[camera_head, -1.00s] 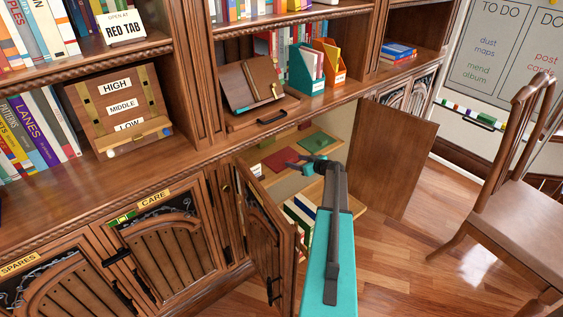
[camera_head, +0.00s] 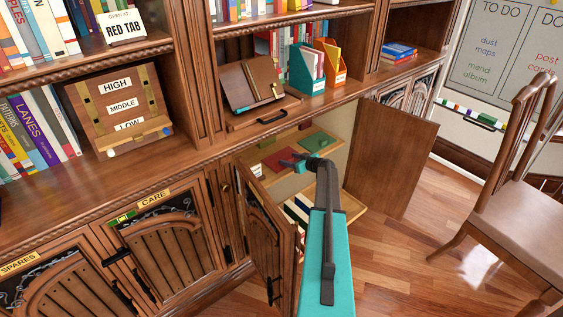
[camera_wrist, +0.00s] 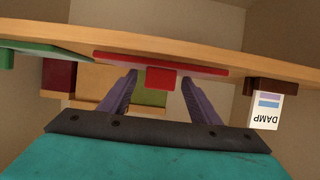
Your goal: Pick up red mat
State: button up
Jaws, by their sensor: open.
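The red mat lies flat on the shelf inside the open cabinet in the head view (camera_head: 279,160). In the wrist view, which looks upside down, the red mat (camera_wrist: 110,60) shows edge-on along the shelf board, with a small red tab (camera_wrist: 161,79) standing out from it. My gripper (camera_wrist: 158,76) is open, with its two fingers pointing at the mat and the tab between them in the picture. I cannot tell whether the fingertips touch the mat. In the head view my gripper (camera_head: 291,163) is over the red mat's right part and hides some of it.
A green mat (camera_head: 318,142) lies right of the red one. A box marked DAMP (camera_wrist: 267,108) stands at the right in the wrist view. Cabinet doors stand open left (camera_head: 268,225) and right (camera_head: 391,155) of my arm. A chair (camera_head: 520,200) is at the right.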

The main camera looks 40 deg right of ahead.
dwell(0.4)
jog(key=c, duration=1.1)
jog(key=shift+r, duration=0.1)
jog(key=shift+s+r, duration=0.25)
jog(key=shift+r, duration=0.15)
notch_tip(320, 180, up, 7)
jog(key=p, duration=0.1)
jog(key=s, duration=0.6)
jog(key=s+a, duration=0.1)
jog(key=s, duration=0.6)
jog(key=s+f, duration=0.1)
jog(key=s, duration=0.5)
jog(key=shift+s+a, duration=0.2)
jog(key=shift+s, duration=0.05)
